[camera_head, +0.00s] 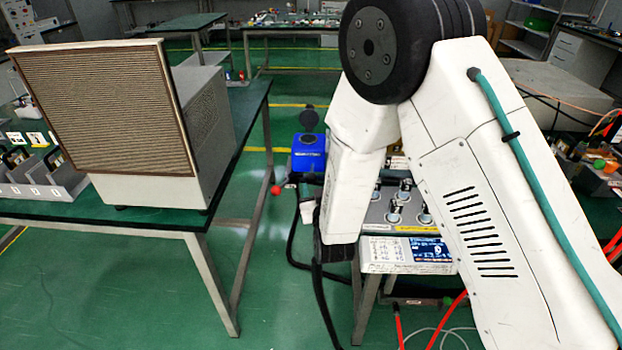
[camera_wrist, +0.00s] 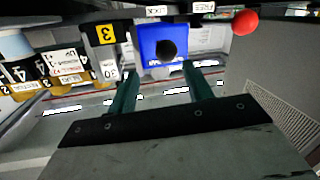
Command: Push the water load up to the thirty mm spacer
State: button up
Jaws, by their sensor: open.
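A blue block (camera_head: 308,160) with pale lettering stands left of my arm in the head view; I take it to be the water load. In the wrist view a blue block (camera_wrist: 150,35) with a round black knob lies just beyond my fingertips. My gripper (camera_wrist: 159,68) is open, its two teal fingers apart, with nothing seen between them. I cannot tell whether they touch the block. A small white label (camera_wrist: 112,72), reading 20 or 30, is left of the block; I cannot tell whether it marks the thirty mm spacer.
A red ball (camera_wrist: 245,22) and LOCK and FREE labels are near the block. In the head view a panel with knobs and a screen (camera_head: 430,249) is beside my arm. A large grilled box (camera_head: 105,110) stands on the left table.

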aim_at(312, 182)
jog(key=shift+s+a+f+t, duration=0.2)
jog(key=shift+s+f, duration=0.1)
jog(key=shift+f, duration=0.15)
jog(key=shift+s+a+f+t, duration=0.15)
jog(key=shift+s+f+t, duration=0.1)
jog(key=shift+f, duration=0.15)
jog(key=shift+w+a, duration=0.1)
jog(key=shift+w, duration=0.1)
jog(key=w, duration=0.4)
jog(key=w+a, duration=0.1)
jog(key=w, duration=0.2)
jog(key=shift+w+a, duration=0.1)
